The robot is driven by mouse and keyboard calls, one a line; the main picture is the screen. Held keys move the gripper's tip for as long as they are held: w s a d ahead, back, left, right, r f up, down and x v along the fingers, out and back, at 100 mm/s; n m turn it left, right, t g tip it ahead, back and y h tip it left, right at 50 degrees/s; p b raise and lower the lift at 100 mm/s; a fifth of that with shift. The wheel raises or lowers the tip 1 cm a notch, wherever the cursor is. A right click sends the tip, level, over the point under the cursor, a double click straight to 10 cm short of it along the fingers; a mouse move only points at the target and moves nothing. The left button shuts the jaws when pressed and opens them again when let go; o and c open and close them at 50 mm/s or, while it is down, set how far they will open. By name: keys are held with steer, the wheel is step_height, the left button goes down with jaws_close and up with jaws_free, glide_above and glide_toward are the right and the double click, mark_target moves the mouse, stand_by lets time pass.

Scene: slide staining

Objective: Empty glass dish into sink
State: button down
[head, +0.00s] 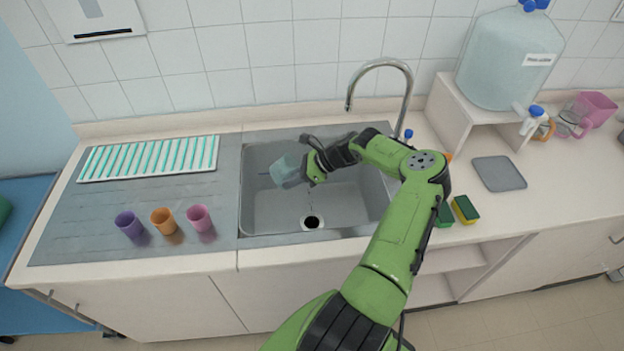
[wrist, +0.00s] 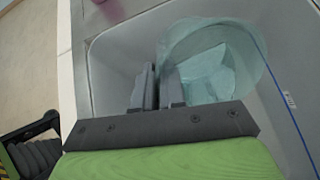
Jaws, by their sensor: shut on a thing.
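The glass dish (head: 287,170) is a clear, pale teal vessel held over the left part of the sink (head: 343,208). It looks tilted, with its open side turned to the left. My gripper (head: 312,166) is shut on the dish's near wall, to the right of it in the head view. In the wrist view the two dark fingers (wrist: 158,88) pinch the edge of the dish (wrist: 215,62). I cannot clearly tell whether any liquid is left in the dish.
A curved tap (head: 383,66) stands behind the sink. Purple, orange and pink cups (head: 199,218) stand on the drainboard left of the sink, before a striped rack (head: 150,158). Sponges (head: 465,209) and a grey mat (head: 499,173) lie to the right. The sink drain (head: 311,222) is uncovered.

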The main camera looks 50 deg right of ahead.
steer(key=shift+s+d+r+t+y+b, duration=0.3)
steer(key=shift+t+y+b, duration=0.35)
steer(key=shift+b, duration=0.65)
steer(key=shift+s+d+r+t+y, duration=0.15)
steer(key=shift+d+r+t+y, duration=0.25)
steer(key=shift+y, duration=0.25)
stand_by(0.6)
steer(key=shift+s+d+t+y, duration=0.25)
steer(key=shift+d+y, duration=0.05)
stand_by(0.3)
steer(key=shift+s+d+m+t+y+b, duration=0.3)
steer(key=shift+d+t+y+b, duration=0.05)
steer(key=shift+d+t+y, duration=0.1)
steer(key=shift+r, duration=0.15)
steer(key=shift+s+d+t+y, duration=0.15)
steer(key=shift+d+t+y, duration=0.05)
steer(key=shift+t+y, duration=0.05)
steer(key=shift+s+d+t+y+b, duration=0.3)
steer(key=shift+d+t+y+b, duration=0.25)
steer(key=shift+b, duration=0.55)
steer(key=shift+s+a+r+t+y, duration=0.1)
steer(key=shift+r+t+y, duration=0.15)
steer(key=shift+y, duration=0.1)
